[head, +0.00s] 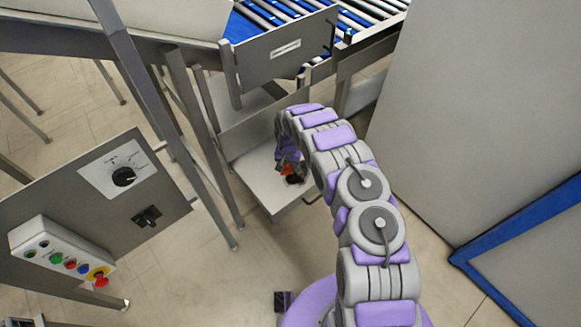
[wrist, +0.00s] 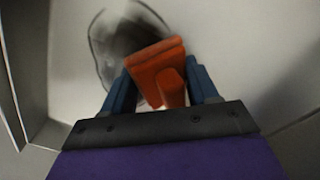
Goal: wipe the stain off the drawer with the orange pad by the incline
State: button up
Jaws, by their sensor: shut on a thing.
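The drawer (head: 262,190) is pulled out below the conveyor, and my gripper (head: 288,166) reaches down into it. In the wrist view my gripper (wrist: 162,95) is shut on the orange pad (wrist: 155,65), with one blue finger on each side of it. The pad also shows as a small orange patch in the head view (head: 287,170). The dark stain (wrist: 112,45) is a smudged ring on the pale drawer floor (wrist: 225,40). The pad overlaps the right part of the stain and hides some of it. I cannot tell whether the pad touches the floor.
A drawer wall (wrist: 30,75) runs close on the left in the wrist view. A grey panel (head: 286,48) and the roller conveyor (head: 350,20) stand above the drawer. A control panel (head: 90,215) is at the left, and a large grey cabinet (head: 480,120) is at the right.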

aim_at(288, 173)
jog(key=shift+s+a+r, duration=0.1)
jog(key=shift+s+a, duration=0.55)
jog(key=shift+a, duration=0.2)
jog(key=shift+s+d+p, duration=0.8)
jog(key=shift+s+p, duration=0.2)
jog(key=shift+s, duration=0.05)
jog(key=shift+s+d+p, duration=0.35)
jog(key=shift+s+d, duration=0.1)
jog(key=shift+s, duration=0.2)
jog(key=shift+s+d+p, duration=0.75)
jog(key=shift+s+p, duration=0.05)
jog(key=shift+s, duration=0.2)
jog(key=shift+s+d+p, duration=0.7)
jog(key=shift+s+p, duration=0.05)
jog(key=shift+s, duration=0.25)
jog(key=shift+s+d+p, duration=0.55)
jog(key=shift+s+d, duration=0.1)
jog(key=shift+s, duration=0.3)
jog(key=shift+w+r+p, duration=0.1)
jog(key=shift+r+p, duration=1.9)
jog(key=shift+r, duration=0.95)
